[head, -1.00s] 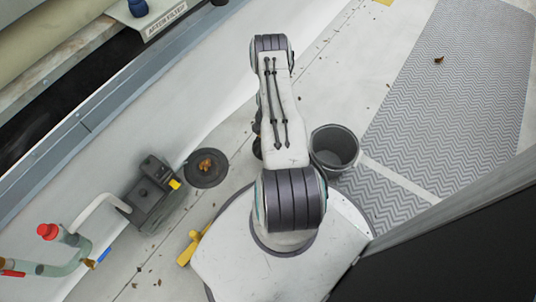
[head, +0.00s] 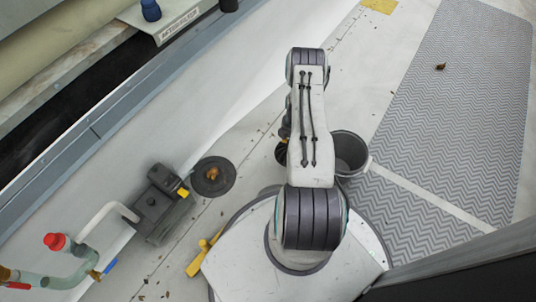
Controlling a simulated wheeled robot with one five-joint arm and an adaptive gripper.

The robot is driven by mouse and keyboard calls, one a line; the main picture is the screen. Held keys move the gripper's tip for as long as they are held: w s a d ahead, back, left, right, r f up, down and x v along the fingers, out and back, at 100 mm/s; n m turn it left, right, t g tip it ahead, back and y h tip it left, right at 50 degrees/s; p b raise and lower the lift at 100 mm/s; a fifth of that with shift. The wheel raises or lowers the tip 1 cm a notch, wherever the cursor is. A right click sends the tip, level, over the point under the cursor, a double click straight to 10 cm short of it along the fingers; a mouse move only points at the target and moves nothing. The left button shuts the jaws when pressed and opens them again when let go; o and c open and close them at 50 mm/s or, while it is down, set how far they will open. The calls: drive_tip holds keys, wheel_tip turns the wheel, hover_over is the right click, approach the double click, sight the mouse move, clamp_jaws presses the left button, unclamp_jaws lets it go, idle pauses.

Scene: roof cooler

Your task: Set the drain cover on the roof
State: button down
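A dark round drain (head: 213,176) lies flat in the pale roof, left of my arm, with a small brown clump at its middle, perhaps leaves. My arm reaches away from my base and its end bends down, so my gripper is mostly hidden beneath the white link. A dark ribbed piece (head: 281,152) shows at the link's left edge, right of and slightly beyond the drain. I cannot tell whether it is part of my gripper or the drain cover. No drain cover can be made out with certainty, and the fingers are hidden.
A grey bucket (head: 350,152) stands right of my arm. A dark box unit (head: 159,203) with a pipe sits left of the drain. A yellow-handled tool (head: 203,254) lies by my base. A patterned grey walkway mat (head: 450,120) covers the right side.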

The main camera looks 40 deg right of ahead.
drive_tip(key=w+a+f+b, duration=0.6)
drive_tip(key=w+f, duration=0.1)
drive_tip(key=f, duration=0.3)
drive_tip(key=shift+w, duration=0.3)
drive_tip(key=c, duration=1.1)
unclamp_jaws()
drive_tip(key=shift+f, duration=0.1)
